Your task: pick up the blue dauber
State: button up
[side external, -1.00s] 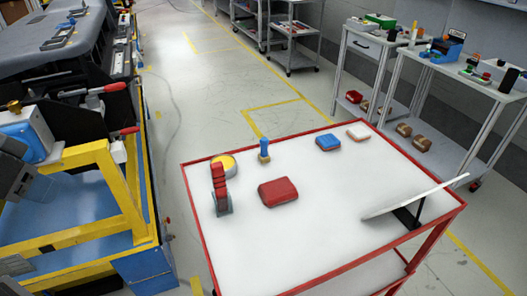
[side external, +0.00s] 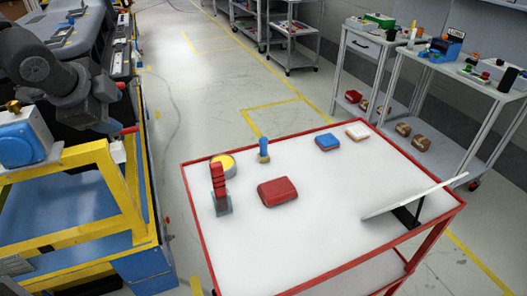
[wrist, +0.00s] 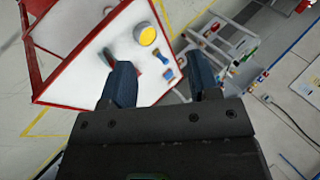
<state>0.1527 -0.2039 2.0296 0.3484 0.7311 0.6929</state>
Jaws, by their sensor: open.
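The blue dauber (side external: 264,150) stands upright on the white top of the red-rimmed table (side external: 330,248), with its blue handle up and a tan base below. It is just right of a round yellow tin (side external: 223,166). In the wrist view, what seems to be the dauber (wrist: 168,74) shows small and far off between the fingers. My gripper (wrist: 160,80) is open and empty, well away from the table top. In the side view my arm is at the upper left, and its fingers cannot be made out clearly.
A red upright piece in a grey holder (side external: 220,190) stands near the tin. A red block (side external: 277,191), a blue block (side external: 328,141) and a white-topped block (side external: 357,131) lie on the table. A tilted white panel (side external: 414,198) is at the right. Carts stand behind.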

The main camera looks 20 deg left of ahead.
jog(key=w+d+f+m+t, duration=0.1)
jog(key=w+d+m, duration=0.2)
jog(key=w+m, duration=0.45)
jog(key=m+t+h, duration=0.2)
jog(key=m+t, duration=0.1)
jog(key=m, duration=1.4)
send_over(262, 145)
jog(key=s, duration=0.1)
notch_tip(262, 145, down, 13)
notch_tip(262, 145, down, 7)
jog(key=shift+s+r, duration=0.1)
jog(key=shift+x, duration=1.15)
jog(key=shift+w+a+f, duration=0.1)
jog(key=shift+w+f, duration=0.1)
jog(key=shift+w, duration=0.15)
